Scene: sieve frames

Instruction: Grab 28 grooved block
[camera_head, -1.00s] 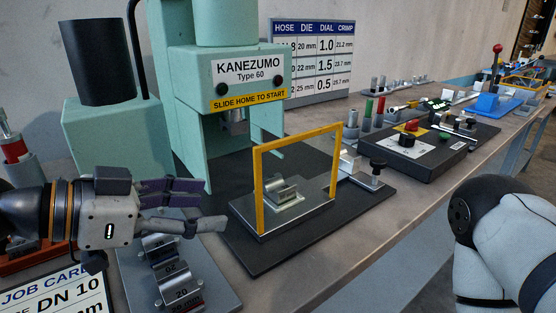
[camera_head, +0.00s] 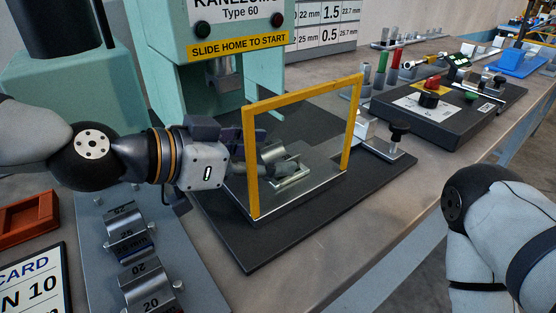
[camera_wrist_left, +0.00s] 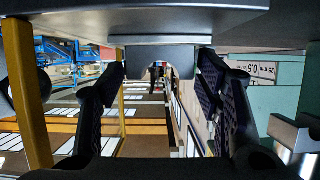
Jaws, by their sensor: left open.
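A silver grooved block (camera_head: 272,153) sits on the metal slide plate (camera_head: 310,192) inside the yellow frame (camera_head: 250,165), in front of the press. No number is readable on it. In the left wrist view its grooved end (camera_wrist_left: 160,58) shows near the centre, between the fingers. My left gripper (camera_head: 258,158) is open, reaching in from the left at the frame, with its fingers close to the block and partly hidden. It also shows in the left wrist view (camera_wrist_left: 158,95). Contact with the block cannot be told. My right gripper is out of view.
Grooved blocks (camera_head: 127,232) marked 25 and 20 stand on a grey rack (camera_head: 95,255) at lower left. The mint-green press (camera_head: 165,75) rises behind. A dark control box (camera_head: 440,115) stands to the right. The table front at lower centre is clear.

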